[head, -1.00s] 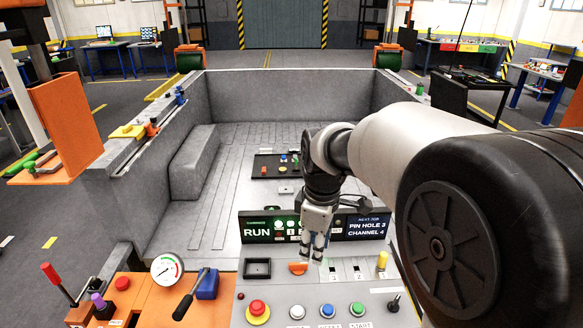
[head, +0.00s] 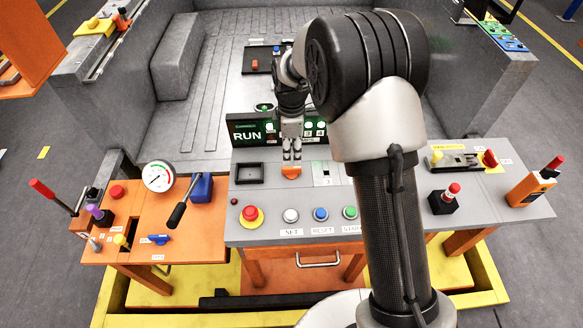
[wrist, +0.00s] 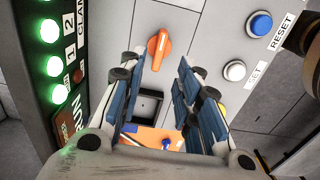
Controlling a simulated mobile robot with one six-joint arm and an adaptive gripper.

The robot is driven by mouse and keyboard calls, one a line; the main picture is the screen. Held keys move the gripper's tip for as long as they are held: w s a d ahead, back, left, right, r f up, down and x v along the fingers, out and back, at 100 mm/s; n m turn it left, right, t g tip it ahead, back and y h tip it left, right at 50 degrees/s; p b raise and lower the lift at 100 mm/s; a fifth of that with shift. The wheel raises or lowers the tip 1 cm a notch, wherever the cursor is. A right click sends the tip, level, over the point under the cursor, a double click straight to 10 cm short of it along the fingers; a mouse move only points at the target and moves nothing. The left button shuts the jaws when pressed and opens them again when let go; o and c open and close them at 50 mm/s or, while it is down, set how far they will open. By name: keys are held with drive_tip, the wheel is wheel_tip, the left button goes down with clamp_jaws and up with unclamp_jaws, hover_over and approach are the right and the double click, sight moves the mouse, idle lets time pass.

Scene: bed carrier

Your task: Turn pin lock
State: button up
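An orange handle-shaped knob (head: 291,172) sits on the grey console, right of a black square recess. No label naming it the pin lock is legible. My gripper (head: 292,157) points down just above and behind this knob. In the wrist view the knob (wrist: 158,48) shows beyond and between the fingertips of my gripper (wrist: 158,70). The fingers are spread apart with nothing between them, and I see no contact with the knob. A blue knob (head: 160,239) sits beside a small yellow knob (head: 121,240) on the orange left console.
A RUN display (head: 247,133) stands close behind the gripper. A red emergency button (head: 250,214) and white, blue and green buttons line the console front. A blue-based lever (head: 201,188) and a gauge (head: 158,176) stand left. My arm hides part of the console.

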sight(291, 167)
wheel_tip(291, 167, down, 8)
drive_tip(key=shift+r+b, duration=0.2)
drive_tip(key=shift+b, duration=0.65)
drive_tip(key=shift+c, duration=0.2)
clamp_jaws()
